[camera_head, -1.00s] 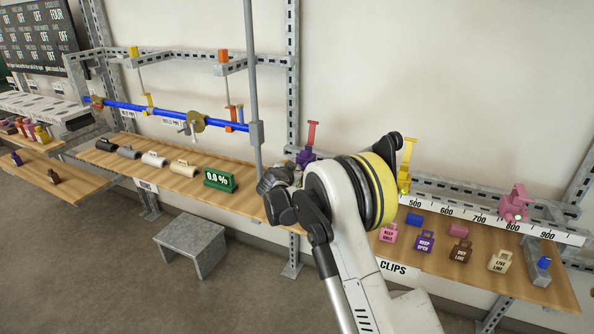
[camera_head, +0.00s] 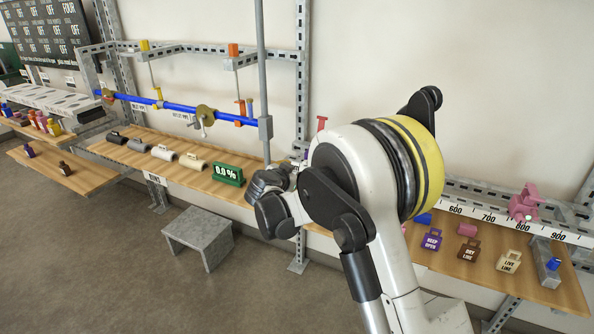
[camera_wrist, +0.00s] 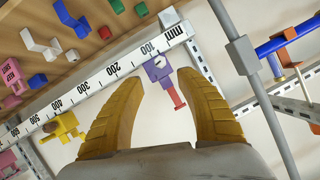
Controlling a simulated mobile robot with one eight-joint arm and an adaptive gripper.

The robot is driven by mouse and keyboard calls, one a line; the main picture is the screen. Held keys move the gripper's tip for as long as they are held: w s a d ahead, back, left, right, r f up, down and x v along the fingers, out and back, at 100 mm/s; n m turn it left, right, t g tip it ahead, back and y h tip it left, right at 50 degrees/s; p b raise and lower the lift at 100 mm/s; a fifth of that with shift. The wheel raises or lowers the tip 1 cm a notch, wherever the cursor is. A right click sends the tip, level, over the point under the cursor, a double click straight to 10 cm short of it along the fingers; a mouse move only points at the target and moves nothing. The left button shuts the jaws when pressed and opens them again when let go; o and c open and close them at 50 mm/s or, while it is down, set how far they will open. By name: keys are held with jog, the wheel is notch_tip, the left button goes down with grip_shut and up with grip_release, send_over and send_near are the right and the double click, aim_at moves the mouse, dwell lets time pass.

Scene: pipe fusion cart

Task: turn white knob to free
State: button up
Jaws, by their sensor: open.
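I cannot make out a white knob for certain in either view. A purple clamp (camera_wrist: 158,68) with a red handle sits at the low end of the white mm ruler (camera_wrist: 105,75); a small pale spot shows on it, too small to tell what it is. My gripper (camera_wrist: 155,78) is open and empty, its two yellow fingers on either side of the clamp in the picture; how far away it is I cannot tell. In the head view my gripper (camera_head: 268,203) is above the shelf by the green 0.0 % display (camera_head: 228,174).
A grey upright post (camera_head: 264,70) stands close to my gripper. A blue pipe (camera_head: 175,107) runs to its left. A pink clamp (camera_head: 524,203) is on the ruler at right. Labelled clips, including a purple one (camera_head: 431,240), lie on the shelf. A grey stool (camera_head: 198,232) stands below.

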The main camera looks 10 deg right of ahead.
notch_tip(320, 180, down, 5)
jog(key=w+a+m+t+h+b, duration=0.1)
jog(key=t+h, duration=0.1)
jog(key=h, duration=0.2)
jog(key=b+x, duration=0.1)
jog(key=x, duration=0.2)
jog(key=b+x, duration=0.1)
jog(key=x, duration=0.3)
jog(key=b+x, duration=0.1)
jog(key=x, duration=0.2)
jog(key=shift+w+d+r, duration=0.1)
jog(key=shift+w+r, duration=0.25)
jog(key=shift+c, duration=0.5)
grip_shut()
